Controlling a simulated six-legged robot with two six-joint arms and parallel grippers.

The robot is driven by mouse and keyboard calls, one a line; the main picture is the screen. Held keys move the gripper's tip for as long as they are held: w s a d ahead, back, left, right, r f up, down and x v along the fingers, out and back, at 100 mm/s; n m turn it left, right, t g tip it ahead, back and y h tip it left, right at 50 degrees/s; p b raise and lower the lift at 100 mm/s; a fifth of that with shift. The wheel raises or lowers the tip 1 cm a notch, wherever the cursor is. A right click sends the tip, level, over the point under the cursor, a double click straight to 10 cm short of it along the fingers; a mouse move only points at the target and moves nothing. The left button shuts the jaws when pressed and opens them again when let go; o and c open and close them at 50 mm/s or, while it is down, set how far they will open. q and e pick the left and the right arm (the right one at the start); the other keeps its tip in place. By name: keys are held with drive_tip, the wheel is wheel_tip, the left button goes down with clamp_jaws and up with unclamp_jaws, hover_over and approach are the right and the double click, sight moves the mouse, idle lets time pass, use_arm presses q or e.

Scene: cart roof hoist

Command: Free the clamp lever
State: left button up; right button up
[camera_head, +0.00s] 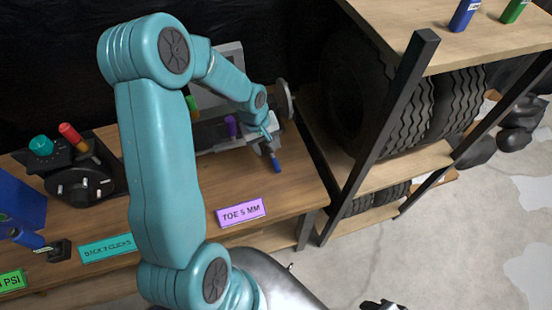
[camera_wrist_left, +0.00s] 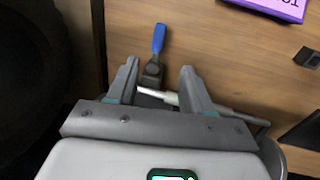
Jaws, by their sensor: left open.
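The clamp lever has a blue handle (camera_head: 276,163) and a dark base. It sticks out toward the front of the wooden bench, just past my left gripper (camera_head: 268,135). In the left wrist view the blue handle (camera_wrist_left: 159,40) lies ahead of the fingertips. Its dark base reaches between the open fingers of my left gripper (camera_wrist_left: 158,72). The fingers stand apart, one on each side, and I see no grip on the lever. A silvery rod (camera_wrist_left: 170,97) passes behind the fingers. My right gripper is not clearly visible.
A purple TOE label (camera_head: 241,211) and a teal label (camera_head: 107,248) lie along the bench front. A tyre rack with a black post (camera_head: 380,130) rises close to the right.

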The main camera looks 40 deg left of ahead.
sight(276, 164)
use_arm(q)
drive_tip(key=f, duration=0.3)
drive_tip(key=w+f, duration=0.1)
drive_tip(key=f, duration=0.3)
drive_tip(key=w+d+f, duration=0.1)
drive_tip(key=f, duration=0.3)
drive_tip(key=shift+w+d+f, duration=0.1)
drive_tip(key=c, duration=0.6)
clamp_jaws()
